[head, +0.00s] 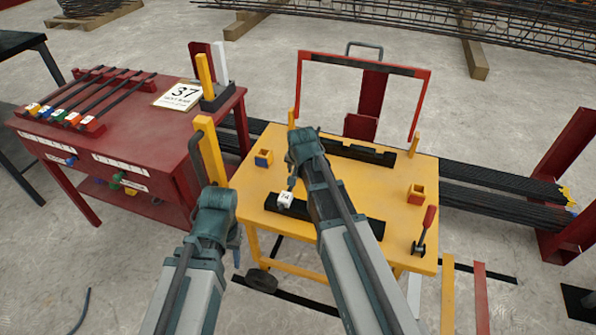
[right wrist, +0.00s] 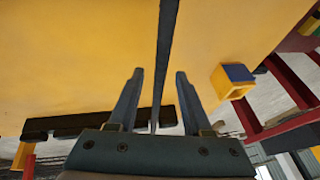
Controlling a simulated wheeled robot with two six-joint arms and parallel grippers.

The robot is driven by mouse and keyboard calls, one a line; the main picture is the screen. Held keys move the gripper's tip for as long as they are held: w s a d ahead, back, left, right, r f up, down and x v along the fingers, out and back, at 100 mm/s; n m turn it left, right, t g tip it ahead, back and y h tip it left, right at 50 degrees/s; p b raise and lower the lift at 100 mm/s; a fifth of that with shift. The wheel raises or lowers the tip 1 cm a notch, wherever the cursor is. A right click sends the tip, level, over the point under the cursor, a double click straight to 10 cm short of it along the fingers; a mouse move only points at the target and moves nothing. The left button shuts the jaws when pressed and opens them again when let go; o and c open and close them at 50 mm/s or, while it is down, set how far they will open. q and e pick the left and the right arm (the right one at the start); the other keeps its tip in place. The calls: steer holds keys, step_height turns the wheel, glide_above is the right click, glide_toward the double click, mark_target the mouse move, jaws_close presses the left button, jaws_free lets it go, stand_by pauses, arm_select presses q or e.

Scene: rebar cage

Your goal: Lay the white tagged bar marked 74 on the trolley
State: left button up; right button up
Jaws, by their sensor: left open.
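The white tag marked 74 (head: 285,199) shows on the yellow trolley (head: 255,190), beside the near black support (head: 350,221). Most of its bar is hidden behind my right arm in the head view. In the right wrist view a thin dark bar (right wrist: 165,50) runs between the two fingers of my right gripper (right wrist: 159,75), with gaps on both sides. My left gripper (head: 235,241) is open and empty, low beside the trolley's left edge.
A red table (head: 130,125) at left carries a rack of tagged bars (head: 88,95) and a card marked 37 (head: 179,95). The trolley has a far black support (head: 360,152), a blue-and-yellow block (head: 263,158), an orange block (head: 416,194) and a red-handled lever (head: 425,228).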

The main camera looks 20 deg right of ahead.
steer(key=shift+r, duration=0.1)
steer(key=d+p+v, duration=0.1)
steer(key=p+v, duration=1)
steer(key=v, duration=0.1)
steer(key=s+a+f+n+g, duration=0.1)
steer(key=s+a+n+g, duration=0.1)
steer(key=s+a+n, duration=0.3)
steer(key=s+a+n+g, duration=0.3)
steer(key=s+a+n, duration=0.3)
steer(key=s, duration=0.8)
steer(key=shift+a+f+h, duration=0.3)
steer(key=shift+a+f, duration=0.1)
steer(key=shift+a, duration=0.85)
step_height(320, 180, up, 10)
steer(key=p, duration=1)
steer(key=shift+r+p, duration=0.25)
steer(key=shift+p, duration=0.05)
